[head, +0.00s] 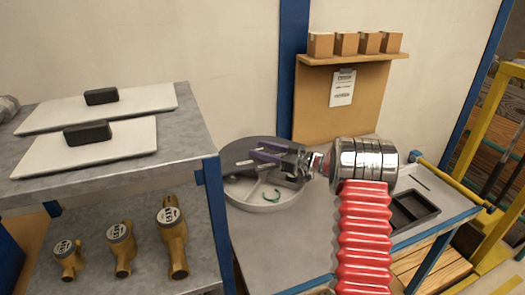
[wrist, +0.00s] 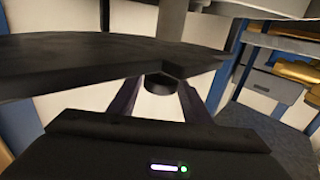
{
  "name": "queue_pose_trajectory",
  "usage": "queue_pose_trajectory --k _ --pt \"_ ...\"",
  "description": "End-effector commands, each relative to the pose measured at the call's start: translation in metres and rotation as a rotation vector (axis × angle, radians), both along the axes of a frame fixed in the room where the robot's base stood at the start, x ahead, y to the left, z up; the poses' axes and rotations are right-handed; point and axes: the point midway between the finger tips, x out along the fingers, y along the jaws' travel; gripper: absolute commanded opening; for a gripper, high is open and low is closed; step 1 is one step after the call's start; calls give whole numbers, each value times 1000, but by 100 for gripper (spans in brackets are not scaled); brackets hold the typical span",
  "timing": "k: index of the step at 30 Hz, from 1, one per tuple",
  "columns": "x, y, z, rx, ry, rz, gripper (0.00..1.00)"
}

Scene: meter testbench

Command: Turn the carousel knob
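In the wrist view the two fingers (wrist: 159,90) stand apart. A short dark round knob (wrist: 160,84) shows between the fingertips, under a dark plate (wrist: 60,60). Gaps seem to show on both sides of the knob; contact cannot be told. In the head view the knob is not clearly seen.
A grey shelf (head: 190,130) at left carries white panels with black blocks; several brass meters (head: 172,235) stand below. A dark tray (head: 413,210) lies on the bench at right. A wooden board (head: 315,105) with small boxes stands behind.

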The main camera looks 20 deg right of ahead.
Motion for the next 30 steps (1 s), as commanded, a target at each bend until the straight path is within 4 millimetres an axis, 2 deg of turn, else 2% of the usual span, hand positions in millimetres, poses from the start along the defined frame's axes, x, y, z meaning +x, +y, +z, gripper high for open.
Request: queue_pose_trajectory --k 2,12,22,30 --pt "0 0 0 0 0 0 38" --pt "0 0 0 0 0 0 15" --pt "0 0 1 -1 -1 -24 15" --pt "0 1 0 1 1 -119 15"
